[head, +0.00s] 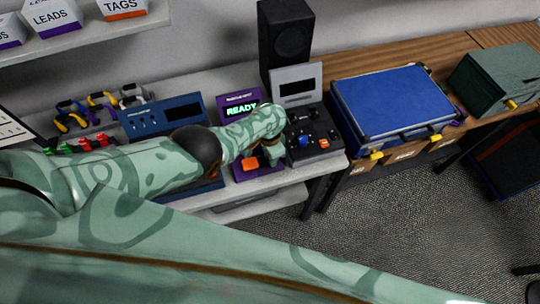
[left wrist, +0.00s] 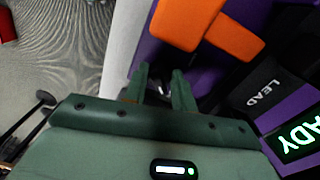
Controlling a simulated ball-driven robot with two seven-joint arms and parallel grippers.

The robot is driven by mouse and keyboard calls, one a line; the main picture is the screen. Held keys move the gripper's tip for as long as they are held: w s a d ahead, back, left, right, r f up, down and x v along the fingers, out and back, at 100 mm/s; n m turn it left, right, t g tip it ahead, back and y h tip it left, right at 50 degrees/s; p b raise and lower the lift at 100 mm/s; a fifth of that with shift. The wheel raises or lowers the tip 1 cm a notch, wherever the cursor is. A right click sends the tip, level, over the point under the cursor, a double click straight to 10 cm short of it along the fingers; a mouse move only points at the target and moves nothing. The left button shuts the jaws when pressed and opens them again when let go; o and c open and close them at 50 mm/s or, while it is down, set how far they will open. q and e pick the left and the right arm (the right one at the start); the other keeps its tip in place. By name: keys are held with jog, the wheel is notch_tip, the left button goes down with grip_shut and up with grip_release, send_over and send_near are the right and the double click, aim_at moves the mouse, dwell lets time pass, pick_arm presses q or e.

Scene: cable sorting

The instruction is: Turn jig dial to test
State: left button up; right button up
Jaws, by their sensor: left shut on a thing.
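The purple jig (head: 243,98) stands on the grey bench with a lit green "READY" display (head: 241,109) and an orange part (head: 250,163) at its front. In the left wrist view the orange part (left wrist: 215,25) is large, and the purple jig face (left wrist: 150,48) lies beyond my fingers. My left gripper (head: 274,158) is at the jig's right front side; its fingers also show in the left wrist view (left wrist: 160,76). They are shut on a small dark thing, apparently the jig dial, mostly hidden between them. The dial's setting cannot be read. My right gripper is out of view.
A black control box (head: 322,133) with a blue knob stands close right of my left gripper. A blue case (head: 390,105) and a green box (head: 497,80) sit on the wooden bench. A blue device (head: 165,116) and cables (head: 98,100) are on the left.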

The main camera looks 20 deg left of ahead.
pick_arm(q)
jog(key=shift+w+d+r, duration=0.1)
jog(key=shift+w, duration=0.05)
dwell(0.3)
jog(key=o, duration=1)
notch_tip(320, 180, up, 16)
jog(key=p, duration=1.2)
jog(key=shift+w+a+r+p, duration=0.15)
jog(key=shift+w+a+p, duration=0.15)
jog(key=shift+p, duration=0.1)
